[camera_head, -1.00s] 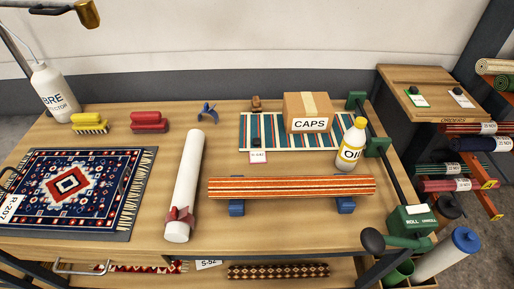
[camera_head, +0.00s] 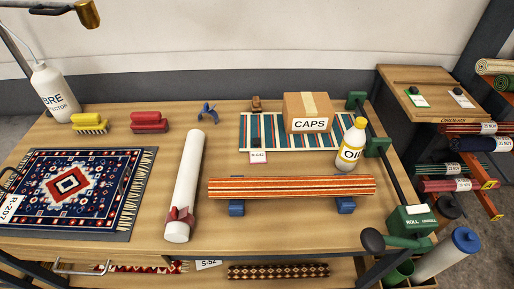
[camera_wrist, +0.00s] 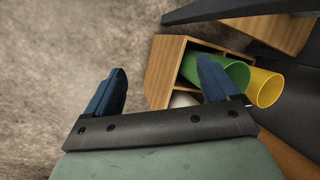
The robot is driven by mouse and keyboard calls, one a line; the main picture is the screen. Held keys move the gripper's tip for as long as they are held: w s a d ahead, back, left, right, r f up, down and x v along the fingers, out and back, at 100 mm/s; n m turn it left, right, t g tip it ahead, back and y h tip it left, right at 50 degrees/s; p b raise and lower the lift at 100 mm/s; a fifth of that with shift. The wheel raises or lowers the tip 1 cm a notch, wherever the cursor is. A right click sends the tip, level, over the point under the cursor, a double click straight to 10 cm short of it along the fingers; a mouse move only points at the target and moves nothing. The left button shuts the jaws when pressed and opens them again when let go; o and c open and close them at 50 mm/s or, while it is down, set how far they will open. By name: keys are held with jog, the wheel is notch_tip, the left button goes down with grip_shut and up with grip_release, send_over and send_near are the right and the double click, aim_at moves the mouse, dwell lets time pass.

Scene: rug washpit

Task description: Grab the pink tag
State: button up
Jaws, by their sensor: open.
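The pink tag (camera_head: 258,156) is a small white card with a pink edge and print too small to read. It lies at the front edge of the striped rug (camera_head: 285,146) on the workbench, with a small black piece (camera_head: 255,144) at its back. My gripper shows only in the wrist view (camera_wrist: 163,70), with two blue fingers spread apart and nothing between them. It is over a floor area beside a wooden box, away from the tag. The tag is not in the wrist view.
A CAPS box (camera_head: 307,112) and an oil bottle (camera_head: 352,144) stand right of the tag. A rolled orange striped rug (camera_head: 291,187) lies in front on blue supports. A white roll (camera_head: 186,185) lies to the left. The wrist view shows a wooden box (camera_wrist: 164,67) holding green and yellow tubes.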

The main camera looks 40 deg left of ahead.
jog(key=w+d+r+t, duration=0.3)
jog(key=w+d+r, duration=0.5)
jog(key=w+r, duration=0.4)
jog(key=w+a+r+n+t+h, duration=0.1)
jog(key=w+r+n+t, duration=0.2)
jog(key=w+r, duration=1.1)
jog(key=w+a+r+n+t, duration=0.1)
jog(key=w+a+r+n, duration=0.3)
jog(key=a+r, duration=1.2)
jog(key=w+a+r+n+t, duration=0.15)
jog(key=w+a+r, duration=0.45)
jog(key=a+r, duration=1)
jog(key=s+a+r+n, duration=0.1)
jog(key=s+a+r, duration=0.1)
jog(key=a, duration=0.5)
jog(key=s+a+r, duration=0.2)
jog(key=a, duration=0.5)
jog(key=n+g, duration=0.4)
send_over(256, 139)
jog(key=s+d, duration=0.4)
jog(key=d, duration=0.1)
notch_tip(256, 139, down, 13)
jog(key=shift+a+x, duration=0.2)
jog(key=shift+x, duration=3.15)
jog(key=shift+a+x, duration=0.25)
jog(key=shift+x, duration=3.05)
jog(key=shift+r, duration=0.1)
